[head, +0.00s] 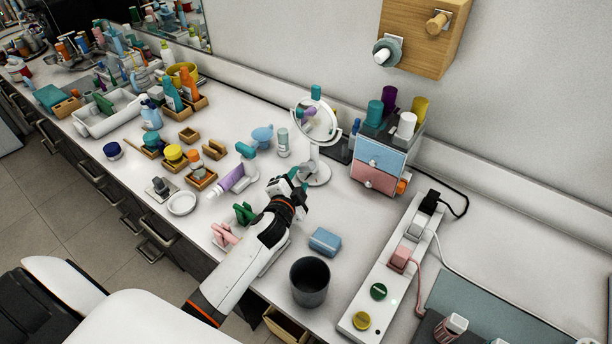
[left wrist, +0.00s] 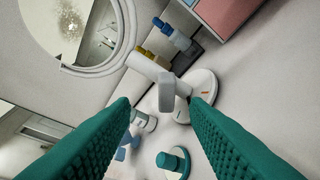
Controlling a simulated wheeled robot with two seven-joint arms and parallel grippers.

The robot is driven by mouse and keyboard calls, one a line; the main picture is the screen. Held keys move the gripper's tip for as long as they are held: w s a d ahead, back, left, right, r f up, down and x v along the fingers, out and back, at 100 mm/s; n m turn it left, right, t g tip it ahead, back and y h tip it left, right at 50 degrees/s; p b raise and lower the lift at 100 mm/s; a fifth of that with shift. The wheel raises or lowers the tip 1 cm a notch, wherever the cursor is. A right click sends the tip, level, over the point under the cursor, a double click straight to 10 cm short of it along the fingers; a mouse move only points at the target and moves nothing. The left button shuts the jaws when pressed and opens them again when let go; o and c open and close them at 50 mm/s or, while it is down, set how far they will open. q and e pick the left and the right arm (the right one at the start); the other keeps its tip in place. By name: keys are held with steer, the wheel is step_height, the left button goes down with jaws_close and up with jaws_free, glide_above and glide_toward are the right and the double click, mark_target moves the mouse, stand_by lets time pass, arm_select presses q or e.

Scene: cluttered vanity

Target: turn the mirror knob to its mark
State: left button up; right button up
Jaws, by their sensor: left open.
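The round white mirror (head: 318,122) stands upright on a round white base (head: 318,176) near the wall. In the left wrist view the mirror (left wrist: 112,62) fills the upper left. A pale grey knob (left wrist: 167,92) juts from the white stand, with the base (left wrist: 203,84) behind it. A small orange-red mark (left wrist: 205,94) shows on the base. My left gripper (head: 297,178) is beside the stand. In the left wrist view its green fingers (left wrist: 160,102) are open, one on each side of the knob, with no contact visible. In the head view the knob is not clearly visible.
A drawer box (head: 378,160) stands right of the mirror. A purple tube (head: 231,179) and a green-capped bottle (head: 283,143) are to its left. A blue block (head: 325,241), a dark cup (head: 310,281) and a power strip (head: 385,270) are in front and right.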

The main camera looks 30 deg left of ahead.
mark_target(306, 169)
arm_select(q)
steer(key=shift+f, duration=0.6)
steer(key=shift+w, duration=0.15)
steer(key=shift+w+a, duration=0.1)
steer(key=shift+w, duration=0.15)
steer(key=x, duration=0.6)
steer(key=shift+w+f, duration=0.15)
steer(key=shift+w, duration=0.2)
arm_select(e)
steer(key=shift+w+f, duration=0.25)
steer(key=shift+w, duration=0.25)
